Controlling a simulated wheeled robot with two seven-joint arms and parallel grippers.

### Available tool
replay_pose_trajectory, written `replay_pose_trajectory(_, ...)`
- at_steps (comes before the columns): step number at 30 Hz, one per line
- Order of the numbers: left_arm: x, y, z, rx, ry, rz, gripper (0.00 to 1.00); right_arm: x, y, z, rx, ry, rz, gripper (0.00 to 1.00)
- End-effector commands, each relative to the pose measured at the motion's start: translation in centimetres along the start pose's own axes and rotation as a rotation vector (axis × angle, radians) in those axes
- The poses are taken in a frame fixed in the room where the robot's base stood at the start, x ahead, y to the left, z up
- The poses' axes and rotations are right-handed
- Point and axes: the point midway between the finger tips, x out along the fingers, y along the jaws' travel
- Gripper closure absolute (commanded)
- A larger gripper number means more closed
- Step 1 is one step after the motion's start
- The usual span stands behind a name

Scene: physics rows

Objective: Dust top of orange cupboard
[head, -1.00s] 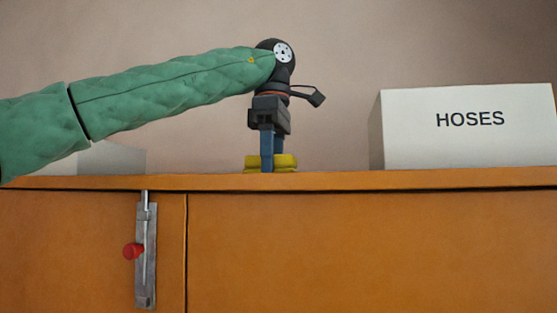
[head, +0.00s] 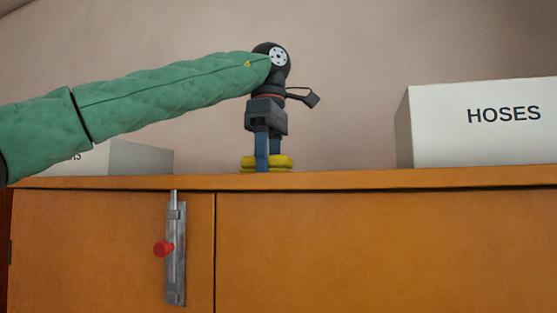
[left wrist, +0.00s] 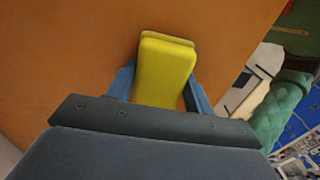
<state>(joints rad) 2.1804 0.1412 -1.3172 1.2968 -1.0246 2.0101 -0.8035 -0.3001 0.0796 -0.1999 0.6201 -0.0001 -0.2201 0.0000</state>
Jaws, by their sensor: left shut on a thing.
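The orange cupboard (head: 340,245) fills the lower part of the head view, and its flat top shows edge-on. My left gripper (head: 267,160) points down at the cupboard top with its blue fingers shut on a yellow sponge-like pad (head: 282,161). The pad is at the level of the top's front edge; the head view does not show clearly whether it touches. In the left wrist view the yellow pad (left wrist: 165,72) sits between the blue fingers (left wrist: 160,92), over the orange surface (left wrist: 70,50). My right gripper is not in view.
A white box marked HOSES (head: 480,125) stands on the top at the right. Another pale box (head: 140,158) stands at the left, partly behind my arm. The top between them looks clear apart from my gripper. A latch with a red knob (head: 163,249) is on the cupboard front.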

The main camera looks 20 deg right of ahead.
Motion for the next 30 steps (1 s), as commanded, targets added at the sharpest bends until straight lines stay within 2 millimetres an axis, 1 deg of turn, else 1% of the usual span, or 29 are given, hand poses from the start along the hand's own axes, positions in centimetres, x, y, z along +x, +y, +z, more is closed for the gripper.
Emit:
replay_pose_trajectory(6,0.0,0.0,-1.7,-0.002,0.000,-0.001,0.74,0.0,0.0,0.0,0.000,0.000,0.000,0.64)
replay_pose_trajectory(17,-0.1,0.0,-3.0,-0.001,0.000,0.000,0.74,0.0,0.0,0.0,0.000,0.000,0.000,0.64)
replay_pose_trajectory(30,0.1,0.0,-6.1,-0.001,0.000,0.000,0.74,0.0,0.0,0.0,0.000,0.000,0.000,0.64)
